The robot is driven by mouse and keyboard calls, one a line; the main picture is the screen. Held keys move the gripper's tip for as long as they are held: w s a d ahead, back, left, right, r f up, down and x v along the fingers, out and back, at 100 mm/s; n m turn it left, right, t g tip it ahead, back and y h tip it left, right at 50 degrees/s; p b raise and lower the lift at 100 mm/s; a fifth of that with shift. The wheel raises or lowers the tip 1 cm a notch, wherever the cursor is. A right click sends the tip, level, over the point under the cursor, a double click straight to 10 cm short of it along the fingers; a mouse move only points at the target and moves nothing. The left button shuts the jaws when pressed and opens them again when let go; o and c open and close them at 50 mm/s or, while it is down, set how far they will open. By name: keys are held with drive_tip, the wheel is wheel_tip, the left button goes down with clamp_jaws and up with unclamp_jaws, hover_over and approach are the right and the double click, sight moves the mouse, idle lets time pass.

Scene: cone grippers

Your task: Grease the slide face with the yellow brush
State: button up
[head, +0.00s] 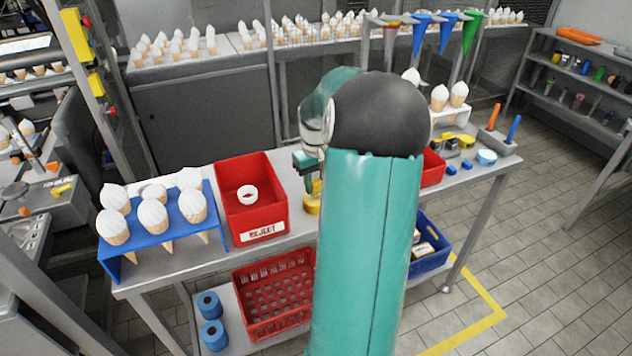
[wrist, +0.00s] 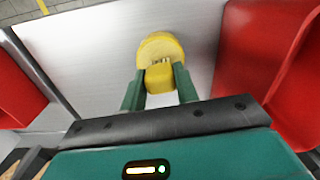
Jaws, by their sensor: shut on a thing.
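My gripper (wrist: 160,73) has its two green fingers closed on the yellow brush (wrist: 158,47), a blocky yellow piece with a wider rounded part beyond the fingertips. Bristles cannot be made out. In the head view my gripper (head: 308,165) points down over the bench, and the yellow brush (head: 313,200) is below it, at or close to the bench top. I cannot tell whether it touches the bench. My arm hides part of the bench behind it. I cannot pick out the slide face with certainty in either view.
A red reject bin (head: 254,215) stands left of my gripper, with a blue cone rack (head: 148,237) beyond. Another red bin (head: 432,168) is right of my arm. Small blue and yellow items (head: 455,142) and a two-handled tool holder (head: 497,140) sit at the right end.

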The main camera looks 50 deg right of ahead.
sight(316, 180)
drive_tip(key=shift+f, duration=0.65)
idle(1.4)
drive_tip(key=shift+r, duration=0.1)
drive_tip(key=shift+r, duration=3.5)
